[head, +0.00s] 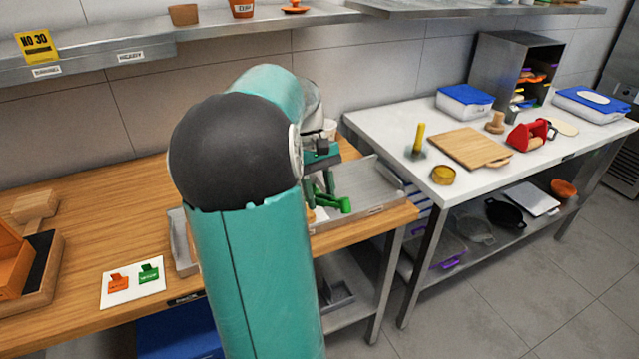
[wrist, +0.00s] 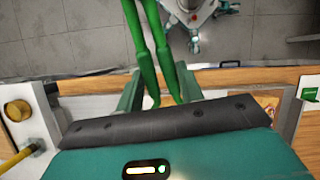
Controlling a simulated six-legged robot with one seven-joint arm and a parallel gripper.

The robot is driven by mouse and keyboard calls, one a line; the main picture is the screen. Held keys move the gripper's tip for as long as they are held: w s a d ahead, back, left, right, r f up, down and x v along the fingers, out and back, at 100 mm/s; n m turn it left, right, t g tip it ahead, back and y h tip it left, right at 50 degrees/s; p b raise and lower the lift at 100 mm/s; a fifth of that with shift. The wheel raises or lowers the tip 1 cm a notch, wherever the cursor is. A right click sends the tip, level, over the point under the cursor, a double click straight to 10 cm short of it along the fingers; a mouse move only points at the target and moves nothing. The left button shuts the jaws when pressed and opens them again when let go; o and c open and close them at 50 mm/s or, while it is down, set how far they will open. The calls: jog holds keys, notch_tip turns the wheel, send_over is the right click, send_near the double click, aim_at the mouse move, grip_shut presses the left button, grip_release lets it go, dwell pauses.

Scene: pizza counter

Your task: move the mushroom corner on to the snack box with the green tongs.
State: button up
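The green tongs (wrist: 155,50) lie between the two fingers of my gripper (wrist: 158,92), which is shut on them. In the head view the tongs (head: 338,204) show just below my gripper (head: 318,178), over the steel tray (head: 372,182) on the wooden counter. My arm hides much of the tray area. A small reddish-yellow patch (wrist: 268,104) at the right of the wrist view may be part of a pizza; I cannot tell a mushroom corner on it. I cannot surely identify the snack box; an orange box-like thing (head: 12,262) stands at the far left.
A card (head: 133,284) with orange and green pictures lies on the wooden counter (head: 90,225). The white table (head: 400,140) at right holds a cutting board (head: 470,147), a yellow-handled tool (head: 419,138) and blue-lidded tubs (head: 465,100). A steel shelf (head: 110,55) runs above.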

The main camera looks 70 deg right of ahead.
jog(key=shift+f, duration=2.7)
jog(key=c, duration=0.7)
jog(key=shift+r, duration=6.05)
jog(key=shift+s, duration=0.1)
